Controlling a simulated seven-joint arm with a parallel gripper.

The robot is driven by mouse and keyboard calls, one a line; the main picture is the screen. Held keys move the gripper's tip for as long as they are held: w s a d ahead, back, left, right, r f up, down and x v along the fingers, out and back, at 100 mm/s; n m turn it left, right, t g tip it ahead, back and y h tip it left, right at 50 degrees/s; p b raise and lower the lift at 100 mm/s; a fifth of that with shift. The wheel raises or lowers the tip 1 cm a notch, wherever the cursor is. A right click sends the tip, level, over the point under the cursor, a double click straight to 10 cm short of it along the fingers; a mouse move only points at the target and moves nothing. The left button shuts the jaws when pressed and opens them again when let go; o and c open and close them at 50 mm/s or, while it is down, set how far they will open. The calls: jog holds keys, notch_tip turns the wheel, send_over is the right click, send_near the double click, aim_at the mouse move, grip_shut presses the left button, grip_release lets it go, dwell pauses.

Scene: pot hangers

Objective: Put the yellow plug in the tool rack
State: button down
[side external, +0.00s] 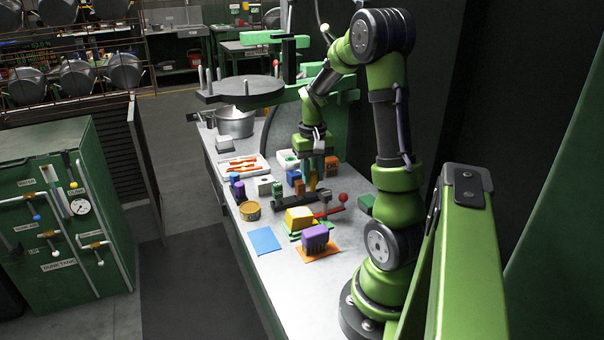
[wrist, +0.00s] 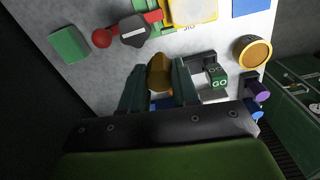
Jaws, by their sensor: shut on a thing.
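The yellow plug (wrist: 159,72) is between my fingers in the wrist view, its rounded end showing. My gripper (wrist: 158,88) is shut on it. In the side external view my gripper (side external: 313,178) points down over the table, with a bit of the yellow plug (side external: 312,185) below the fingers. A long dark bar that looks like the tool rack (side external: 285,204) lies just below the gripper; part of it (wrist: 201,58) shows right of the fingers in the wrist view. I cannot tell whether the plug touches the rack.
A red-knobbed lever (side external: 343,197) stands right of the bar. Small coloured blocks and a tray (side external: 244,165) lie behind. The table's near end is clear.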

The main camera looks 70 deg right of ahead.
jog(key=d+r+n, duration=0.1)
jog(key=d+r, duration=0.2)
jog(key=d, duration=0.6)
notch_tip(320, 180, down, 10)
jog(key=shift+w+d+f, duration=0.1)
jog(key=shift+f, duration=0.15)
jog(key=c, duration=0.8)
grip_release()
jog(key=shift+c, duration=0.2)
notch_tip(320, 180, up, 12)
jog(key=shift+r, duration=0.2)
